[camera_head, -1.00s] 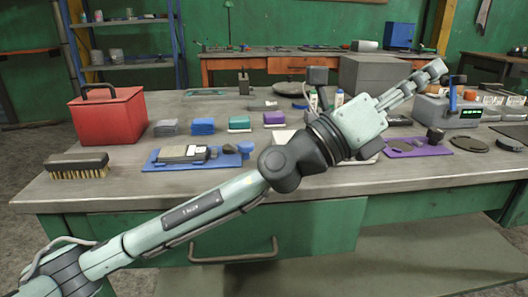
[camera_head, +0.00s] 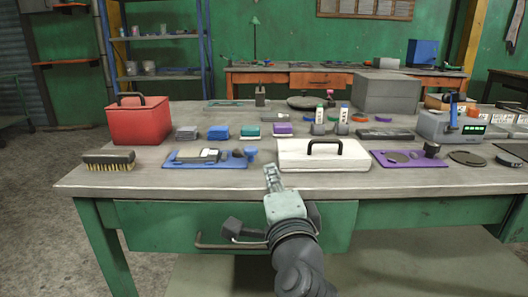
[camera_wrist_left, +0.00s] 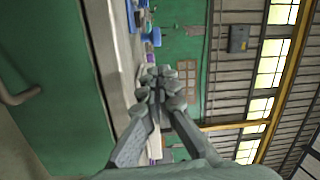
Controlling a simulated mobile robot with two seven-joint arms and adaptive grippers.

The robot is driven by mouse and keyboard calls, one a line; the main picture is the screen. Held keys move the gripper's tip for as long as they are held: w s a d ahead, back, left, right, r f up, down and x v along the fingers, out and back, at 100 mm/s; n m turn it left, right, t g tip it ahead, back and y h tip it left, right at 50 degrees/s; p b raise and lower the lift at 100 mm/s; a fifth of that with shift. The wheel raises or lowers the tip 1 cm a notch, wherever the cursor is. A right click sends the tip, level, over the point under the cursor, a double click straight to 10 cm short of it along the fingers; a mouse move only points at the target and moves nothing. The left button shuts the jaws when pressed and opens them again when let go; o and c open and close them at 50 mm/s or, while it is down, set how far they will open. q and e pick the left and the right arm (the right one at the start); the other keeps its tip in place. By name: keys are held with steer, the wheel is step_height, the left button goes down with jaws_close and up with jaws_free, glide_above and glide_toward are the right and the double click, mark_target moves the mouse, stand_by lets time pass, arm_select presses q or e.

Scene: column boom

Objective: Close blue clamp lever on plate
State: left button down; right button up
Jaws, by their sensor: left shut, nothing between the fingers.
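A blue plate (camera_head: 222,164) lies near the front edge of the bench, left of centre. It carries a flat grey-and-black device (camera_head: 200,155) and, at its right end, a dark knob-like part beside a small blue upright part (camera_head: 251,154). The blue part may be the clamp lever; its exact position is too small to tell. My left gripper (camera_head: 271,172) is shut and empty at the bench's front edge, right of the blue plate and apart from it. Its closed fingers also show in the left wrist view (camera_wrist_left: 158,80). My right gripper is not in view.
A white case (camera_head: 322,160) with a black handle stands just right of my left gripper. A purple plate (camera_head: 425,163) lies farther right, a brush (camera_head: 109,160) and red box (camera_head: 139,121) to the left. Small colored blocks stand behind the blue plate. A drawer handle juts out below.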

arm_select(q)
steer(key=shift+w, duration=0.1)
steer(key=w, duration=0.5)
steer(key=w+a, duration=0.1)
steer(key=w, duration=0.2)
steer(key=shift+w+a+r+p, duration=0.1)
steer(key=shift+w+r+p, duration=0.2)
steer(key=shift+w+p, duration=0.1)
steer(key=shift+w, duration=0.45)
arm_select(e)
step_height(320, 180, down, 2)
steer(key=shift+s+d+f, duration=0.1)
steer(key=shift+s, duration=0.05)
arm_select(q)
steer(key=shift+a, duration=0.1)
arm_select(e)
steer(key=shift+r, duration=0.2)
